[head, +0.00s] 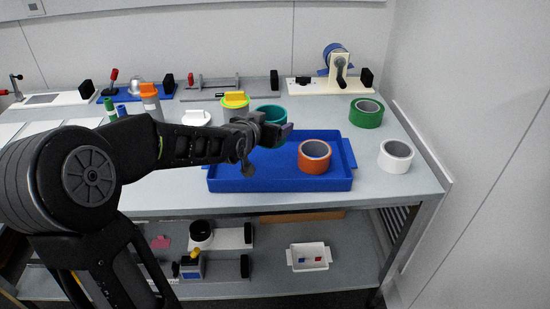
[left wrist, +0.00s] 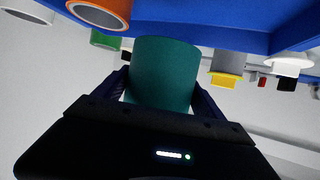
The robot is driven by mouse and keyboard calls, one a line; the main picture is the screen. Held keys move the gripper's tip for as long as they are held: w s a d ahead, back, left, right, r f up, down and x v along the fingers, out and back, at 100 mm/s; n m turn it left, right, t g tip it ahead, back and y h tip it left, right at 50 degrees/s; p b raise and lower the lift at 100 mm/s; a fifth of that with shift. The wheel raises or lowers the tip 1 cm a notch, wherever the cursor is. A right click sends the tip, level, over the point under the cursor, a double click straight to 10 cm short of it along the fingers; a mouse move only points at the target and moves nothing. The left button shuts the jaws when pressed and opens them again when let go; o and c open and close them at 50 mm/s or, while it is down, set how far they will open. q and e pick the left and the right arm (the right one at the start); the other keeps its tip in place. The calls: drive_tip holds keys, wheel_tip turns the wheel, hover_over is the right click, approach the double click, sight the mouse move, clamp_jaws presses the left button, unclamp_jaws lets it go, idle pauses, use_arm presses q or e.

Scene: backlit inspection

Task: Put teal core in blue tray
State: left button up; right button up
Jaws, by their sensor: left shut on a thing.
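The teal core (head: 270,112) is a short, wide tube. My left gripper (head: 275,130) is shut on it, over the back part of the blue tray (head: 240,185). In the left wrist view the teal core (left wrist: 163,75) sits between the two fingers, and the blue tray (left wrist: 220,38) lies beyond it. How far the core is above the tray floor is hard to tell. An orange tape roll (head: 314,156) is in the right part of the tray. My right gripper is not in view.
A white roll (head: 396,156) and a green roll (head: 366,113) stand right of the tray. A grey roll with a yellow top (head: 235,104) and a white item (head: 196,118) stand behind it. A tape dispenser (head: 337,70) is at the back. The tray's left half looks clear.

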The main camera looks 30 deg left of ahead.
use_arm(q)
wheel_tip(320, 180, down, 5)
drive_tip(key=shift+r, duration=0.1)
drive_tip(key=shift+f, duration=1.9)
drive_tip(key=shift+f, duration=0.1)
drive_tip(key=shift+f+b, duration=0.1)
drive_tip(key=shift+b, duration=0.3)
drive_tip(key=o, duration=1.5)
drive_tip(key=shift+c, duration=0.2)
